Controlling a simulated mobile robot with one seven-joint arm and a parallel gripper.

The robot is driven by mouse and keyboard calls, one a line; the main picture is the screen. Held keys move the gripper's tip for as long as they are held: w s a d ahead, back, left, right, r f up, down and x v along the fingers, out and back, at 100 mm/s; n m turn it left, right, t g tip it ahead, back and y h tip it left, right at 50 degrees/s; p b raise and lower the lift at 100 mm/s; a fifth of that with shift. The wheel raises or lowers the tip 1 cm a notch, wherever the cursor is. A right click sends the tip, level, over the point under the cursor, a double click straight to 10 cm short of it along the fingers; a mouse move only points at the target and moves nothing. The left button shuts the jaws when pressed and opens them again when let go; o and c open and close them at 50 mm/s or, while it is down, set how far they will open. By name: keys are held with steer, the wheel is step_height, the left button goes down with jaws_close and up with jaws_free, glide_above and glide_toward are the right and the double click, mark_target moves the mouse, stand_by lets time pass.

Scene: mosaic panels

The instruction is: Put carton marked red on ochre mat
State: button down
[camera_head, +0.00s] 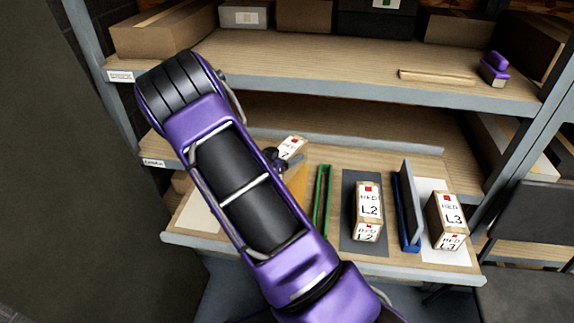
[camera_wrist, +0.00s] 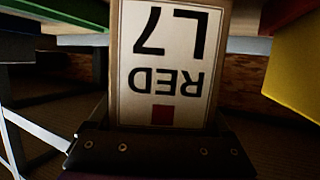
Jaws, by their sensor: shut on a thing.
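The carton marked RED L7 (camera_wrist: 170,60) fills the middle of the wrist view, its label upside down with a red square. It also shows in the head view (camera_head: 292,147), partly hidden by my gripper. My gripper (camera_head: 281,160) is shut on this carton; its dark jaw base also shows in the wrist view (camera_wrist: 160,148). The ochre mat (camera_head: 299,188) lies on the lower shelf, largely hidden behind my arm. The carton appears over or behind the mat's back end; I cannot tell its height above it.
A green divider (camera_head: 321,200) stands right of the ochre mat. Carton L2 (camera_head: 368,212) stands on a dark grey mat (camera_head: 349,190). A blue divider (camera_head: 407,210) separates it from carton L3 (camera_head: 446,220) on a white mat (camera_head: 462,255). The upper shelf (camera_head: 340,70) overhangs behind.

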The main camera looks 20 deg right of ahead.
steer(key=shift+f, duration=1.55)
steer(key=shift+f+b, duration=0.15)
steer(key=shift+b, duration=0.25)
jaws_free()
steer(key=shift+f, duration=0.1)
steer(key=shift+r, duration=0.25)
steer(key=p+v, duration=0.1)
steer(key=v, duration=1.1)
steer(key=shift+p, duration=0.35)
